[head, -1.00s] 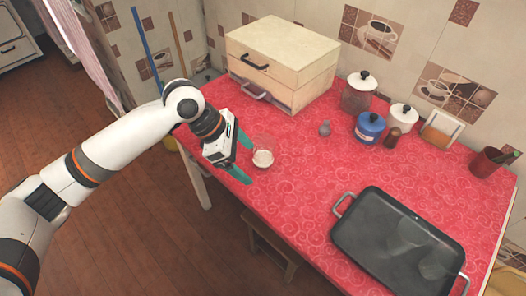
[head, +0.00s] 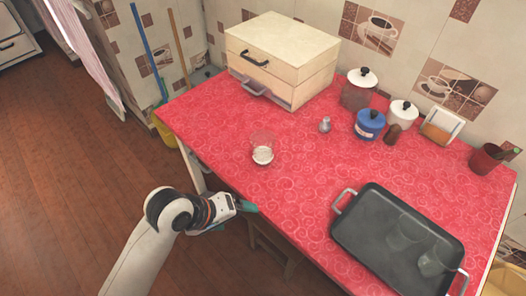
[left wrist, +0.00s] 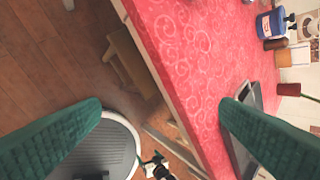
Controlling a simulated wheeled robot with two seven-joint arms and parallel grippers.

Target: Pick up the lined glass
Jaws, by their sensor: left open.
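A clear glass (head: 262,149) with a whitish lower part stands upright on the red counter (head: 300,165), near its front left edge. Two more clear glasses (head: 404,232) (head: 432,262) are in the dark tray (head: 365,245); any lines on the glasses are too small to make out. My left gripper (head: 234,217) is open and empty, off the counter's front edge and nearer to me than the single glass. In the left wrist view its green fingers are wide apart, with floor and counter edge between them and no glass visible.
A drawer box (head: 280,60) stands at the back left. Jars (head: 358,90), a blue pot (head: 369,125) and a small shaker (head: 325,125) stand toward the wall. A wooden stool (left wrist: 128,62) is beneath the counter's front edge. The cloth around the single glass is clear.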

